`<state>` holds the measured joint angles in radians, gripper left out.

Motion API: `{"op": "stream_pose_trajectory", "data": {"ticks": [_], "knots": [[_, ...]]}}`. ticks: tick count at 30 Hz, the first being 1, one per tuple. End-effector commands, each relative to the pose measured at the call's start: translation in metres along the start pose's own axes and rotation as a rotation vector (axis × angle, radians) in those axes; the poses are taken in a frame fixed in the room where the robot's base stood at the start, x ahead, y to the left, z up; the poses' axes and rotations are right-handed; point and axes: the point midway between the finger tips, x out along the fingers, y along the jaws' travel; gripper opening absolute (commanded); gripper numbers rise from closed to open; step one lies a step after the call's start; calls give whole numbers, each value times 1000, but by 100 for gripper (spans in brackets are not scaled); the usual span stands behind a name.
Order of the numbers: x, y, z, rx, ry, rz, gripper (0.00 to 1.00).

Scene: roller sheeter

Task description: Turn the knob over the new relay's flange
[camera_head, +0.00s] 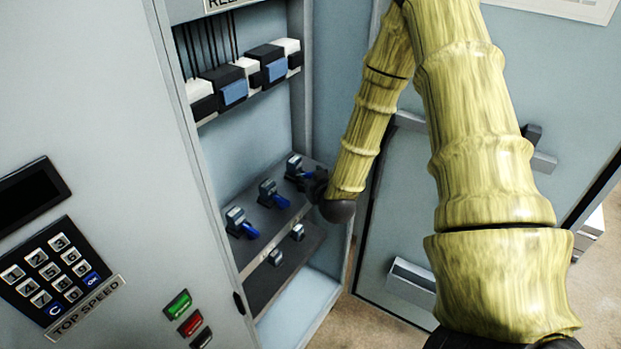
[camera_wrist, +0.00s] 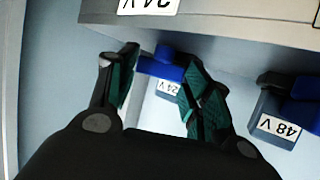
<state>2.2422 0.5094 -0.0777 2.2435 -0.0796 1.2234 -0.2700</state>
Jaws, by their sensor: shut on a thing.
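The relay marked 24 V (camera_wrist: 168,88) sits below a 24 V plate in the wrist view, with a blue knob (camera_wrist: 160,68) at its edge. My gripper (camera_wrist: 160,75) has its two dark green finger pads on either side of this knob, shut on it. How far the knob lies over the relay's flange is hard to tell, and the flange is partly hidden by the fingers. In the head view my gripper (camera_head: 308,183) is at the rightmost relay (camera_head: 293,162) of the upper shelf, and its fingers are mostly hidden.
A 48 V relay (camera_wrist: 276,122) with a blue knob stands close to the right in the wrist view. Two more relays with blue knobs share the shelf (camera_head: 256,218); loose relays (camera_head: 298,231) sit below.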

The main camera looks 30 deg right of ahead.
Motion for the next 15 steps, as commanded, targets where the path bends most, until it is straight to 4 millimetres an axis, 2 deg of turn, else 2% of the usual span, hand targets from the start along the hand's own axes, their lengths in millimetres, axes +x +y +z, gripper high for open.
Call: {"op": "stream_pose_trajectory", "data": {"ticks": [15], "knots": [[0, -3, 0, 49, 1, 121, 26]]}}
